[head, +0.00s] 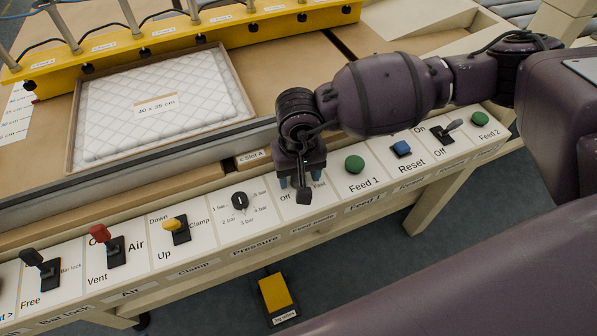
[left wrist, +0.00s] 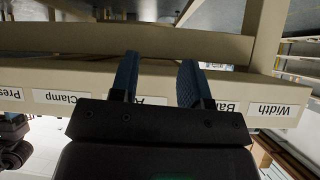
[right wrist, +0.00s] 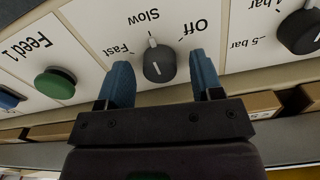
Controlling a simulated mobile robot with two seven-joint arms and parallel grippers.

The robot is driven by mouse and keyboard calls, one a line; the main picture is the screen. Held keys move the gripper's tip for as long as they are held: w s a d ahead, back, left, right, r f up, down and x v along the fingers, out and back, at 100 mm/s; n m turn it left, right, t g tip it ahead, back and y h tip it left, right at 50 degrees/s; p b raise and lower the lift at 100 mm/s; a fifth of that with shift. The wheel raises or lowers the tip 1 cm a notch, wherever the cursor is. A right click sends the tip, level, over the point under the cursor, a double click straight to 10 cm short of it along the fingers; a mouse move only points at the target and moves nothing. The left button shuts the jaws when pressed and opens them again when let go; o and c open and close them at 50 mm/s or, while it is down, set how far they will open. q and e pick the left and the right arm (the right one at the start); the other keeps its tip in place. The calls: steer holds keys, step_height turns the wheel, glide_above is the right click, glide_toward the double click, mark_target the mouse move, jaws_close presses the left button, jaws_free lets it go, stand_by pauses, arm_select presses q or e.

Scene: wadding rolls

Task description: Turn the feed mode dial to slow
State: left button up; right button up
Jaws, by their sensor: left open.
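The feed mode dial (right wrist: 158,62) is a dark round knob with a white line, in the right wrist view. Slow is printed above it, Fast to its left and Off to its right. The white line looks roughly in line with Slow. My right gripper (right wrist: 161,62) is open, its blue fingers on either side of the dial, apart from it as far as I can tell. In the head view my right gripper (head: 298,183) hides the dial. My left gripper (left wrist: 158,62) is open and empty in the left wrist view, facing the labelled front edge of the panel.
The Feed 1 green button (head: 354,164) and blue Reset button (head: 402,149) stand right of the right gripper. The pressure dial (head: 240,201) and yellow clamp lever (head: 175,225) stand left of it. A quilted pad (head: 160,125) lies behind. A yellow pedal (head: 276,293) is on the floor.

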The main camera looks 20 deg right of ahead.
mark_target(298, 177)
step_height(298, 177, up, 11)
steer(key=p, duration=0.1)
stand_by(0.6)
steer(key=shift+a+f, duration=0.1)
steer(key=shift+f, duration=0.05)
